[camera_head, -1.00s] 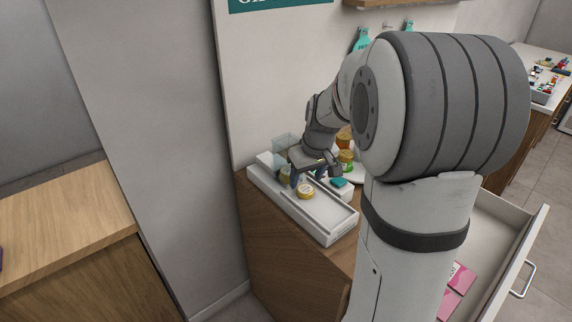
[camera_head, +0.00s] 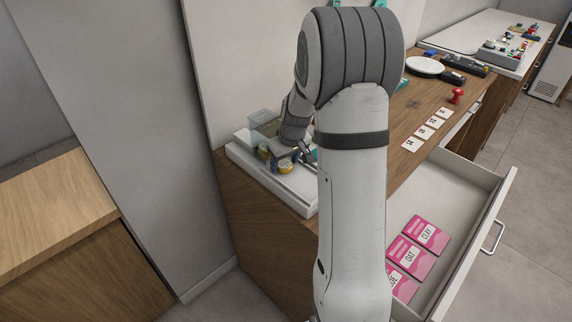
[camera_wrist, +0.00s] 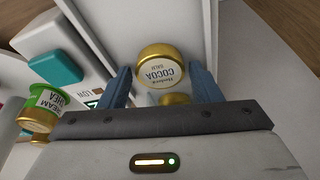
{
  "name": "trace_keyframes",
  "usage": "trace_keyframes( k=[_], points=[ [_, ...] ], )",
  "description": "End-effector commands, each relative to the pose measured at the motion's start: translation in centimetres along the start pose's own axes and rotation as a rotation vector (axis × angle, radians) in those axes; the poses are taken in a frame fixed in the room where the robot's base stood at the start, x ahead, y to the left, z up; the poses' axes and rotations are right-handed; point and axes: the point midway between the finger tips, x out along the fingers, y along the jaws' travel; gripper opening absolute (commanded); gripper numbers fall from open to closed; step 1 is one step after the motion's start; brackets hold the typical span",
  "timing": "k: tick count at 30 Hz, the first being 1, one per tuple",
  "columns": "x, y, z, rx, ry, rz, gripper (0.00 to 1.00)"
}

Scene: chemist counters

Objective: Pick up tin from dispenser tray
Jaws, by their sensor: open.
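A gold-rimmed tin with a white lid labelled COCOA BALM (camera_wrist: 160,68) sits on the white dispenser tray (camera_wrist: 187,22) in the wrist view. My gripper (camera_wrist: 161,74) is open, with one blue finger on either side of the tin's near part. I cannot tell whether the fingers touch it. Part of a second gold tin (camera_wrist: 175,99) shows nearer the palm, mostly hidden. In the head view, my gripper (camera_head: 284,158) is low over the tray (camera_head: 291,198), at a yellow-lidded tin (camera_head: 285,166). Another tin (camera_head: 263,151) stands just left of it.
A green-labelled jar (camera_wrist: 43,105) and a teal block (camera_wrist: 55,66) stand left of the tray in the wrist view. A clear bin (camera_head: 263,118) is behind the tray. An open drawer (camera_head: 462,200) holds pink cards (camera_head: 410,254). The wall is close behind.

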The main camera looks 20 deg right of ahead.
Motion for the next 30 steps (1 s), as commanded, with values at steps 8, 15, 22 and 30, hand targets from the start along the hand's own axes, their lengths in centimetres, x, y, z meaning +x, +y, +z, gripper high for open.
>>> trace_keyframes(
  k=[8,15,22,30],
  points=[
    [0.0,0.0,0.0,0.001,-0.001,0.0,0.45],
    [0.0,0.0,0.0,0.001,-0.001,0.0,0.26],
    [-0.1,0.1,0.0,0.001,0.0,0.0,0.24],
    [-3.4,0.1,-1.0,0.001,0.005,0.002,0.24]
  ],
)
